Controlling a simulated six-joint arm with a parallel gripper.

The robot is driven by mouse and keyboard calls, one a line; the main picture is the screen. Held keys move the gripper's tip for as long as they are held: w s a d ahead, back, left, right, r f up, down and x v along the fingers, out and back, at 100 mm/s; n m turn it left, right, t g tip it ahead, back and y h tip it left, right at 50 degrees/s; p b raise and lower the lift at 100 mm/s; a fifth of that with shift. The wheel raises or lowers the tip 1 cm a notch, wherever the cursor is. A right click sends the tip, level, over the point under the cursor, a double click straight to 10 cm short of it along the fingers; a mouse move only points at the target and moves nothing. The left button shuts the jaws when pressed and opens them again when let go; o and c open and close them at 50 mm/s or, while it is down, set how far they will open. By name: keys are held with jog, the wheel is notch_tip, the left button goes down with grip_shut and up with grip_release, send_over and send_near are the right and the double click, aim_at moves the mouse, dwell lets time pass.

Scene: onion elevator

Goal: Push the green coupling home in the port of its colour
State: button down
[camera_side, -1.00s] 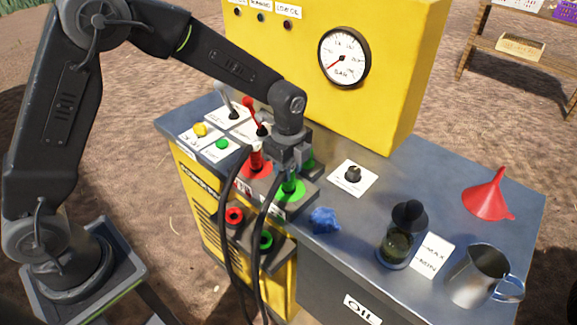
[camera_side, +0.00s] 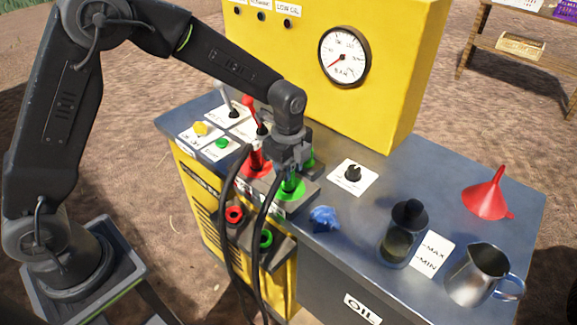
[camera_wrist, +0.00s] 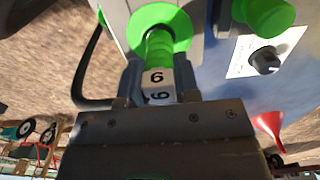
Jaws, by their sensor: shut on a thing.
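The green coupling (camera_wrist: 160,48) is in my gripper (camera_side: 290,157), which is shut on it above the steel bench. A white tag with black digits (camera_wrist: 158,84) sits on the coupling, between the fingers in the wrist view. The coupling's end meets the green ring of the green port (camera_wrist: 180,20) on the bench's port block, and the port also shows in the side view (camera_side: 292,189). The coupling looks roughly upright and in line with the port. How deep it sits in the ring cannot be told.
A red coupling (camera_side: 254,160) stands just left of my gripper, with black hoses (camera_side: 230,215) hanging in front. Another green round part (camera_wrist: 268,14) is close by.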

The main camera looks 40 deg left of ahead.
jog(key=shift+s+f, duration=0.1)
jog(key=shift+f, duration=0.05)
jog(key=shift+c, duration=1.9)
grip_release()
jog(key=shift+r, duration=0.2)
jog(key=shift+r, duration=3.4)
jog(key=s+a+r+n+t, duration=0.2)
jog(key=s+a+r+n, duration=0.1)
jog(key=s+r+n, duration=0.3)
jog(key=s+a+r+n+t, duration=0.1)
jog(key=s+a+r+n, duration=0.1)
jog(key=s+n, duration=0.4)
jog(key=s+a+r+n+t, duration=0.2)
jog(key=s+n, duration=0.4)
jog(key=s, duration=0.5)
jog(key=shift+a+r+t, duration=0.3)
jog(key=shift+r, duration=0.35)
